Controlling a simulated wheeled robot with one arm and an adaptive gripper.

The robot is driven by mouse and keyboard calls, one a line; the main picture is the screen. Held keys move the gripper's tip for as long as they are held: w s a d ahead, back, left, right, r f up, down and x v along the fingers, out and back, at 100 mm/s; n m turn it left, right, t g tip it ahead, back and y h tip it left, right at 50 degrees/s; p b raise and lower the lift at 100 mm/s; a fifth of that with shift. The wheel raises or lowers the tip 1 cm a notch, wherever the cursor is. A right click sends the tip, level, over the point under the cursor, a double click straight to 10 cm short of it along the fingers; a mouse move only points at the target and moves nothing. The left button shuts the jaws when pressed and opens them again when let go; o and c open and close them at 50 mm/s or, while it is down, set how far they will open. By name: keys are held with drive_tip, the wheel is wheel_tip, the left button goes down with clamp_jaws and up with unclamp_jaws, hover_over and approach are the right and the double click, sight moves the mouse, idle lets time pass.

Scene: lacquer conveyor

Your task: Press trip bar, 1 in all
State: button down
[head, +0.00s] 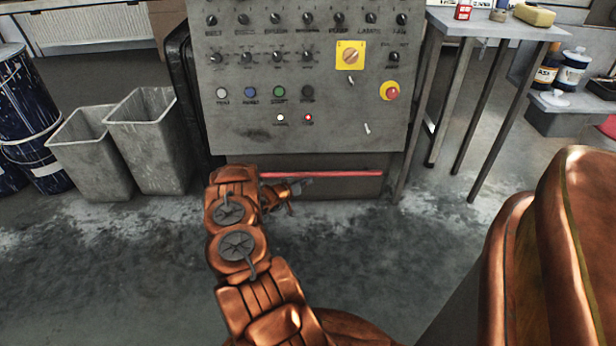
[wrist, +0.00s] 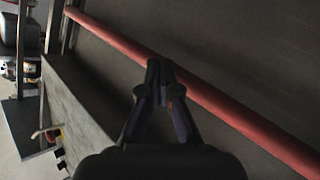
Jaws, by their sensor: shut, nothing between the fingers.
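The trip bar is a long thin red bar (head: 335,174) running across the lower part of the grey control cabinet, just under its panel. In the wrist view the red bar (wrist: 215,96) crosses diagonally from upper left to lower right. My gripper (head: 305,183) is low in front of the bar, a little below its left half in the head view. In the wrist view my gripper (wrist: 158,66) is shut and empty, with its fingertips beside the bar. I cannot tell whether they touch it. My arm hides the bar's left end in the head view.
The control panel (head: 240,135) above carries knobs, coloured buttons, a yellow switch plate (head: 351,55) and a red stop button (head: 392,91). Two grey bins (head: 95,155) and a dark drum (head: 22,110) stand left. A metal table (head: 480,25) stands right. The floor in front is clear.

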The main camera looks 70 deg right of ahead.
drive_tip(key=shift+s+a, duration=0.1)
drive_tip(key=shift+a, duration=0.3)
drive_tip(key=shift+s+a+p, duration=0.35)
drive_tip(key=shift+a+p, duration=0.1)
drive_tip(key=shift+a, duration=0.3)
drive_tip(key=shift+s+a+p, duration=0.35)
drive_tip(key=shift+a+p, duration=0.15)
drive_tip(key=shift+a, duration=0.3)
drive_tip(key=shift+s+a+p, duration=0.35)
drive_tip(key=shift+a+p, duration=0.1)
drive_tip(key=shift+a, duration=0.3)
drive_tip(key=shift+w, duration=0.1)
